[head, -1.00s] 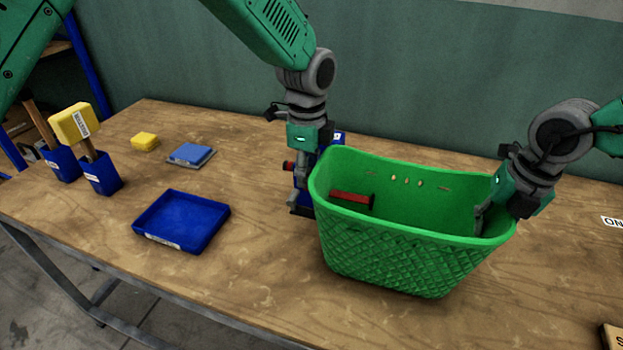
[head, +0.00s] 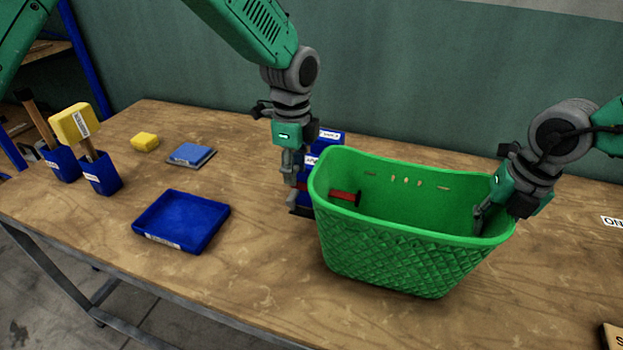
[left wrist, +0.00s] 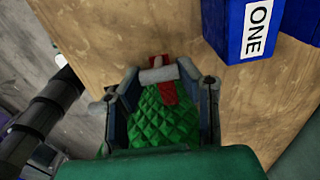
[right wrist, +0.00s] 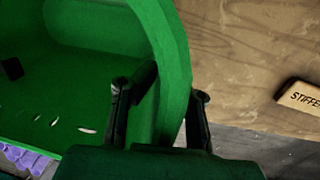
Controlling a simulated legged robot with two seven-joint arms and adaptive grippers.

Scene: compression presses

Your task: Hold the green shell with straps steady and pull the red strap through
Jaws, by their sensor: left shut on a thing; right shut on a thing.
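The green shell (head: 410,255), a basket-like tub with a woven lower wall, stands upright on the table. The red strap (head: 345,197) shows inside it, against its left wall. My left gripper (head: 292,208) is just outside that wall. In the left wrist view the red strap (left wrist: 168,92) lies between the left fingers, with the woven shell wall (left wrist: 150,122) below, and the gripper is shut on the strap. My right gripper (head: 482,212) is shut on the shell's right rim, which shows between its fingers in the right wrist view (right wrist: 172,95). The strap's outer end is mostly hidden in the head view.
Blue bins (head: 328,138) stand behind my left gripper, close to the shell; one reads ONE (left wrist: 258,30). A blue tray (head: 142,236), blue pad (head: 190,153), yellow block (head: 145,141) and hammers in blue holders (head: 101,177) are at left. Table is clear between tray and shell.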

